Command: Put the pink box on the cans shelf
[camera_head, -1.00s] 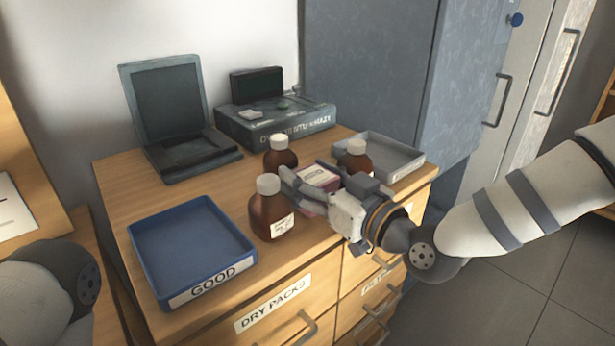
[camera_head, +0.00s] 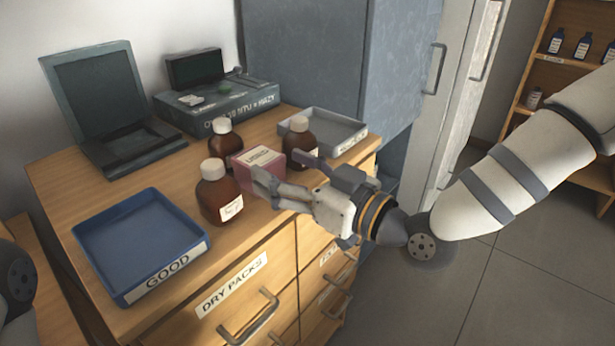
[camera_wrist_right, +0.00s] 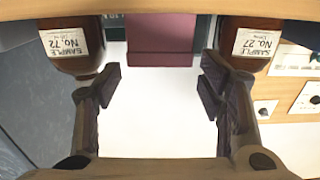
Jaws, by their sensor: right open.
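The pink box (camera_head: 258,165) stands on the wooden cabinet top among three brown bottles, close to the cabinet's front right edge. My right gripper (camera_head: 285,174) is open and empty, at the cabinet's edge with its fingers pointing at the box. In the right wrist view the pink box (camera_wrist_right: 160,38) shows at the top, beyond and between the open fingertips (camera_wrist_right: 162,82), with a visible gap. My left gripper is out of view. I cannot make out which shelf is the cans shelf.
Brown bottles (camera_head: 219,192), (camera_head: 298,143) and (camera_head: 224,138) stand close around the box. A blue GOOD tray (camera_head: 188,256) lies left, a grey tray (camera_head: 361,137) right. A wooden shelf unit (camera_head: 541,76) with small bottles is at far right, beyond open floor (camera_head: 450,300).

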